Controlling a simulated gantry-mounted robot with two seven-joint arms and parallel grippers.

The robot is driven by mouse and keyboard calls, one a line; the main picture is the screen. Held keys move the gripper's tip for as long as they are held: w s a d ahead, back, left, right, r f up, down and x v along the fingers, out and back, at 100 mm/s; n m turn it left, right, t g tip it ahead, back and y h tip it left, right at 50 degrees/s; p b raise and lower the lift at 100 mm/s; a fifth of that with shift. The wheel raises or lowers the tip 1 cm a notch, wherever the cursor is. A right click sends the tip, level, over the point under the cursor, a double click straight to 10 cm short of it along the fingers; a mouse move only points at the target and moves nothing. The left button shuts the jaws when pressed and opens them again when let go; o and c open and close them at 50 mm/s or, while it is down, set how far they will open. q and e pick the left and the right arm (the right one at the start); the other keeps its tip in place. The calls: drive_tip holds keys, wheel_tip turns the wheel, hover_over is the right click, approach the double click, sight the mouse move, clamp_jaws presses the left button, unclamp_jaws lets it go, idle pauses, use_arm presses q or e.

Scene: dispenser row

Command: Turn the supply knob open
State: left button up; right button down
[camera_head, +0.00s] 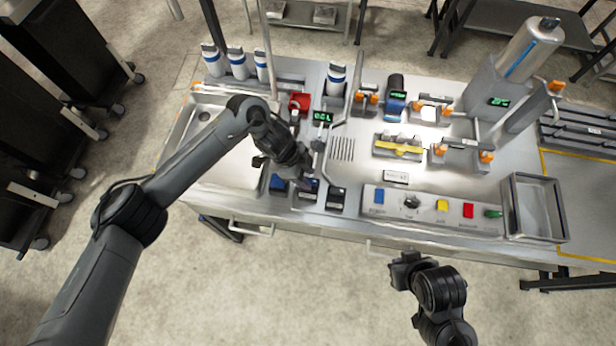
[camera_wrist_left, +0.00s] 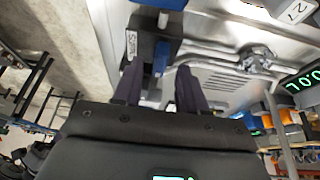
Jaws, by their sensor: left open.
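A blue part (camera_wrist_left: 161,57) of a dark labelled block (camera_wrist_left: 145,45) lies ahead of the gap; contact cannot be told. The label is too small to read surely. A silver knob (camera_wrist_left: 257,58) sits to the right of the fingers, apart from them. My right gripper (camera_head: 402,270) hangs in front of the bench, away from everything; its jaws are unclear.
A green display (camera_head: 322,117) stands behind the silver knob. A red part (camera_head: 300,102) is behind my left wrist. The control panel (camera_head: 430,212) with a black dial and coloured buttons is at front right. A sink (camera_head: 185,135) lies left, an empty tray (camera_head: 512,205) right.

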use_arm(q)
drive_tip(key=shift+x, duration=0.9)
clamp_jaws()
drive_tip(key=shift+r, duration=0.1)
